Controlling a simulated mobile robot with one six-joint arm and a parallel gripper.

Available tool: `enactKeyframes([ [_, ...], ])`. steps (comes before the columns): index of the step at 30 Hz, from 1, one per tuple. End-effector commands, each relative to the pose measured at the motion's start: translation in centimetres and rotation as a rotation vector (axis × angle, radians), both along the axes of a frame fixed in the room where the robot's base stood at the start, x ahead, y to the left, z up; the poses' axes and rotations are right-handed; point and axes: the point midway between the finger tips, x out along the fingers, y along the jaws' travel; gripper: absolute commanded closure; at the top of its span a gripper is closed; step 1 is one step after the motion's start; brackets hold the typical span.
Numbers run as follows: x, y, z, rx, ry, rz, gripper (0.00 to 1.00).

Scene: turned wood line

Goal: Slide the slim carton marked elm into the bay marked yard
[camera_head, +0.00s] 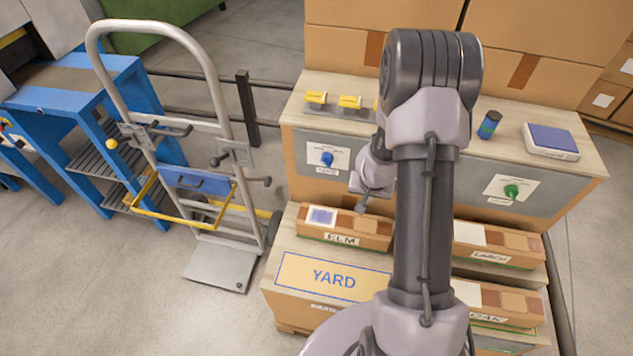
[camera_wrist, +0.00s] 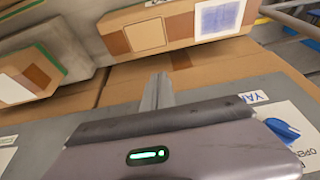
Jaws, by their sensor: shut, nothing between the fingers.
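The slim carton marked ELM (camera_head: 372,227) lies behind the bay marked YARD (camera_head: 300,272), a tan rectangle outlined in blue on the low bench. The bay's surface looks bare where it shows; my arm hides its right side. The carton's pale blue label and brown patch also show at the top of the wrist view, where the carton (camera_wrist: 176,27) lies apart from the fingers. My gripper (camera_head: 363,207) is just above and behind the carton, partly hidden by my arm. Its fingers (camera_wrist: 157,92) are shut and empty.
A blue knob (camera_head: 327,158) on a white plate is on the upright panel behind the carton; a green knob (camera_head: 511,191) is further right. A carton marked LARCH (camera_head: 497,245) and another carton (camera_head: 500,300) lie right. A hand truck (camera_head: 222,262) stands left, with clear floor before it.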

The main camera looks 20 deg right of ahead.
Motion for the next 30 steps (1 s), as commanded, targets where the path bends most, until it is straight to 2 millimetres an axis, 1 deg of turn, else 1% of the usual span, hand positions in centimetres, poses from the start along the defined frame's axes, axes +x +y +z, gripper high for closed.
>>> enactKeyframes([
  [1,-0.3,-0.4,-0.8,-0.004,0.008,-0.005,1.00],
  [4,-0.2,-0.7,-2.1,-0.007,0.012,-0.006,1.00],
  [12,1.3,-1.6,-7.3,-0.005,0.011,-0.006,1.00],
  [16,1.8,-2.0,-9.1,-0.005,0.011,-0.005,1.00],
  [21,2.2,-2.3,-10.2,-0.005,0.010,-0.004,1.00],
  [30,2.3,-2.3,-10.2,-0.005,0.011,-0.004,1.00],
])
